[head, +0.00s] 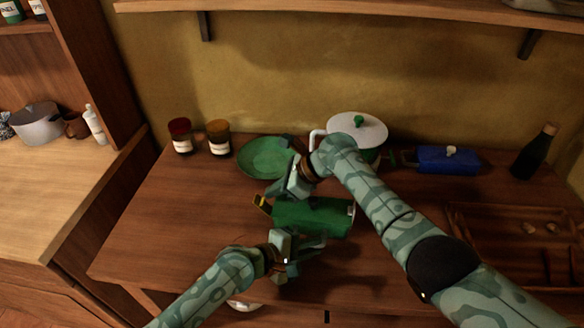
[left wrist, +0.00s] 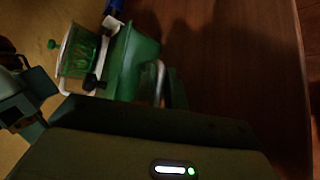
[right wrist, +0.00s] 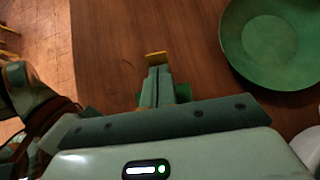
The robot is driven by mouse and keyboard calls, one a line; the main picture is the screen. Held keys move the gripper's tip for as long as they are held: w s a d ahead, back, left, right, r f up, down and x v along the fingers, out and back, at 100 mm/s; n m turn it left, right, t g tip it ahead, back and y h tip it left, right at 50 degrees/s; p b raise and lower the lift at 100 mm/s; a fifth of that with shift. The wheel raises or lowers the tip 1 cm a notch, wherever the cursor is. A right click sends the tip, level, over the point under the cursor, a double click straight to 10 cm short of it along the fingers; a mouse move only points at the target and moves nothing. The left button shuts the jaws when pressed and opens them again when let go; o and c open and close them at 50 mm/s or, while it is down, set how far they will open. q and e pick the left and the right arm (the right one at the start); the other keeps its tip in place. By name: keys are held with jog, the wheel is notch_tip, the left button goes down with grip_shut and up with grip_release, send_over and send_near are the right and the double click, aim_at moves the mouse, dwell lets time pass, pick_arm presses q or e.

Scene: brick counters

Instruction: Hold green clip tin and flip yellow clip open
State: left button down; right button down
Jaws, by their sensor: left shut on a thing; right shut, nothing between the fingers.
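The green clip tin (head: 312,217) lies on its side above the counter, with a wire at its right end. The yellow clip (head: 262,204) sticks out at its left end; how far it stands open I cannot tell. My left gripper (head: 302,243) is shut on the tin from the front; the tin also shows in the left wrist view (left wrist: 132,62). My right gripper (head: 274,193) is shut and empty, just above the clip end. In the right wrist view the yellow clip (right wrist: 156,57) shows just beyond the closed fingertips (right wrist: 158,72); contact is unclear.
A green plate (head: 268,157) lies behind the tin, with two jars (head: 218,138) to its left. A white-lidded pot (head: 357,129), a blue box (head: 448,160) and a dark bottle (head: 535,152) stand further right. A wooden tray (head: 480,212) is at right. The counter's left part is clear.

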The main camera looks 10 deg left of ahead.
jog(key=d+r, duration=0.6)
jog(key=r, duration=0.4)
jog(key=shift+s, duration=0.2)
jog(key=shift+r, duration=0.1)
pick_arm(q)
jog(key=c, duration=1.4)
grip_release()
jog(key=shift+o, duration=0.2)
